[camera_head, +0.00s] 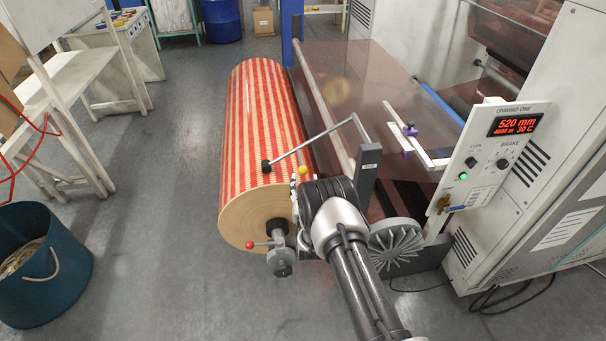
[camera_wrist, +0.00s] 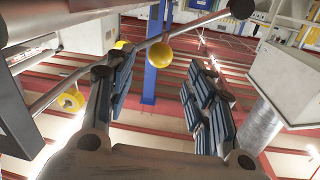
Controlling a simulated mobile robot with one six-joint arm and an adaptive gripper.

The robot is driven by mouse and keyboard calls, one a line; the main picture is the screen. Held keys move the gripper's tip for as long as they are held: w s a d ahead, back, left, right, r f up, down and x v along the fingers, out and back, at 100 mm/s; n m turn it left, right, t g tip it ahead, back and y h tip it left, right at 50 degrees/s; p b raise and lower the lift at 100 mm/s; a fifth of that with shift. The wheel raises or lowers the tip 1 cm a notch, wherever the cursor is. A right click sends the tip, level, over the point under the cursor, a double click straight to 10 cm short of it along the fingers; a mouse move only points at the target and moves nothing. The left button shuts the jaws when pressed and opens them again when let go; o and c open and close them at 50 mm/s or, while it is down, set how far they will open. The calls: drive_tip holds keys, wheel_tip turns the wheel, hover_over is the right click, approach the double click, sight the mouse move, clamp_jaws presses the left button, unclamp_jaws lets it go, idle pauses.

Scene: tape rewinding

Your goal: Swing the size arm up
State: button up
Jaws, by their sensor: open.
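The size arm (camera_head: 312,141) is a thin grey bent rod. It runs from a dark upright post (camera_head: 367,172) to a black roller (camera_head: 267,166), which appears to rest on the near top of the red-and-cream striped roll (camera_head: 262,112). A yellow ball knob (camera_head: 303,170) shows just above my gripper (camera_head: 302,182). In the wrist view my gripper (camera_wrist: 160,62) is open, its two padded fingers apart. The yellow knob (camera_wrist: 159,54) hangs below the rod (camera_wrist: 185,31) and appears between the fingertips; I cannot tell whether they touch it. My wrist hides part of the roll's end.
The roll's chuck has a red-knobbed lever (camera_head: 257,244). The control panel (camera_head: 498,150) reads 520 mm. A brown web (camera_head: 370,75) and white slide rail (camera_head: 415,135) lie behind. A blue bin (camera_head: 40,262) and benches stand left. The floor left of the roll is clear.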

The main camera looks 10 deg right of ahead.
sight(303, 173)
drive_tip(key=w, duration=0.2)
drive_tip(key=w+b, duration=0.1)
drive_tip(key=w, duration=0.1)
drive_tip(key=w+d+b, duration=0.1)
drive_tip(key=w, duration=0.2)
drive_tip(key=shift+w, duration=0.1)
drive_tip(key=shift+c, duration=0.4)
clamp_jaws()
drive_tip(key=shift+a, duration=0.1)
